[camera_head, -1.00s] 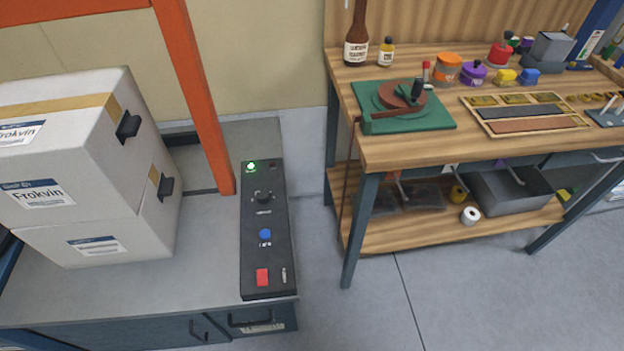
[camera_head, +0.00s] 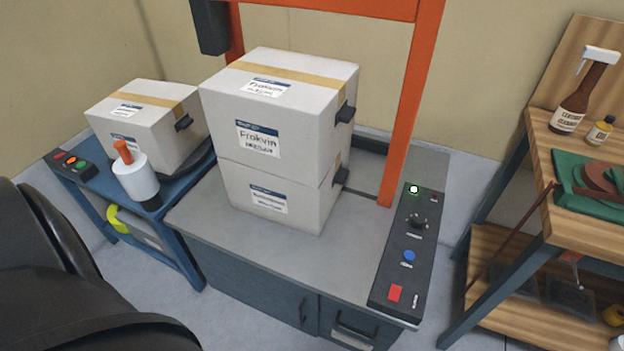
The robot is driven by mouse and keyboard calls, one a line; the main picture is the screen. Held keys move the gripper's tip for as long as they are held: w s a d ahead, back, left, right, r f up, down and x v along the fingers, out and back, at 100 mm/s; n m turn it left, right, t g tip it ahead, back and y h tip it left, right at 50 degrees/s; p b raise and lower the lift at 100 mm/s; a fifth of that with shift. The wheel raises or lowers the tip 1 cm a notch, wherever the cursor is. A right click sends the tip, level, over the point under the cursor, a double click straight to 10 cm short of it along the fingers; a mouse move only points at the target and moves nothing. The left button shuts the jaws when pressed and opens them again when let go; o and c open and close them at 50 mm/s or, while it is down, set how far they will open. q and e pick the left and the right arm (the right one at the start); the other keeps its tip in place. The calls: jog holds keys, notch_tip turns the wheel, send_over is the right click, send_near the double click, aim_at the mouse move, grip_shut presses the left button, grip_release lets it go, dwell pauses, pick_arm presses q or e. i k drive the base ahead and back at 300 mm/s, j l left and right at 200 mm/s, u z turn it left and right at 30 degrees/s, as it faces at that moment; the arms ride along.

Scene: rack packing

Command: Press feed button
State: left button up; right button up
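A black control panel (camera_head: 400,262) lies along the right edge of the grey machine top. Small labels sit by the controls but are too small to read. Two stacked white boxes, the upper box (camera_head: 285,118) and the lower box (camera_head: 275,197), stand on the machine left of the panel under an orange frame (camera_head: 408,100). Neither gripper is in view.
A blue side table (camera_head: 165,225) at left holds another white box (camera_head: 145,120), a white roll with an orange handle (camera_head: 135,175) and a small panel with buttons (camera_head: 72,164). A wooden workbench (camera_head: 575,220) stands at right, with floor between it and the machine.

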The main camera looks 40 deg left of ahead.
aim_at(408, 255)
jog(key=k+j+u, duration=0.1)
jog(key=k+j, duration=0.15)
jog(key=j, duration=0.15)
jog(key=k+j+u, duration=0.15)
jog(key=j, duration=0.25)
jog(key=k+j+u, duration=0.1)
jog(key=k+j, duration=0.25)
jog(key=j, duration=0.1)
